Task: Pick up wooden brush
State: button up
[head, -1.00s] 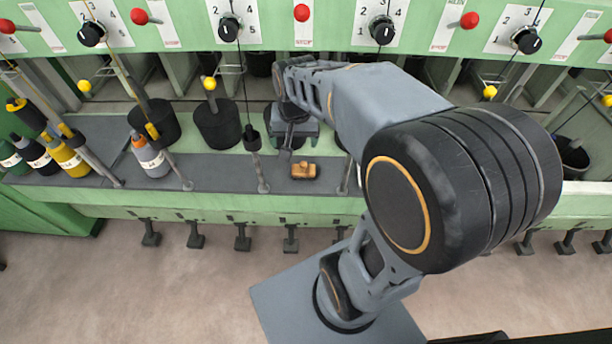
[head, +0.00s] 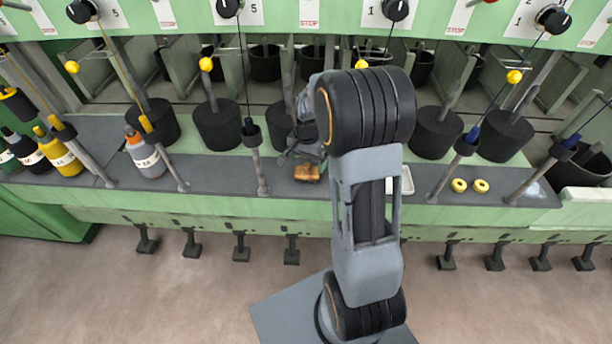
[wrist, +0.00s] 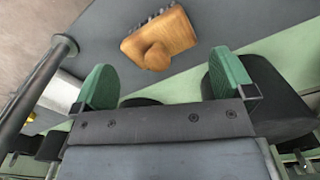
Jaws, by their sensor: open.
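The wooden brush (head: 307,173) lies on the grey shelf of the green machine, near its front edge. In the wrist view the brush (wrist: 160,40) shows a rounded knob on its wooden back and bristles along its upper left edge. My gripper (wrist: 165,80) is open, with its two green fingertips apart and nothing between them. The brush lies just beyond the fingertips, apart from them. In the head view my gripper (head: 300,148) is just behind the brush, partly hidden by my arm.
Black cylinders (head: 217,125) stand behind, and a metal post (head: 257,160) rises left of the brush. Labelled bottles (head: 145,155) stand further left. A white tray (head: 405,180) and yellow rings (head: 470,185) lie right. Bare shelf lies just left of the brush.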

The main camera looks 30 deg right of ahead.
aim_at(307, 172)
jog(key=shift+s+f+b, duration=0.1)
jog(key=shift+f+b, duration=0.35)
jog(key=shift+f, duration=2.35)
jog(key=c, duration=0.5)
jog(key=shift+r+p, duration=0.85)
jog(key=shift+r, duration=4.2)
jog(key=shift+c, duration=0.2)
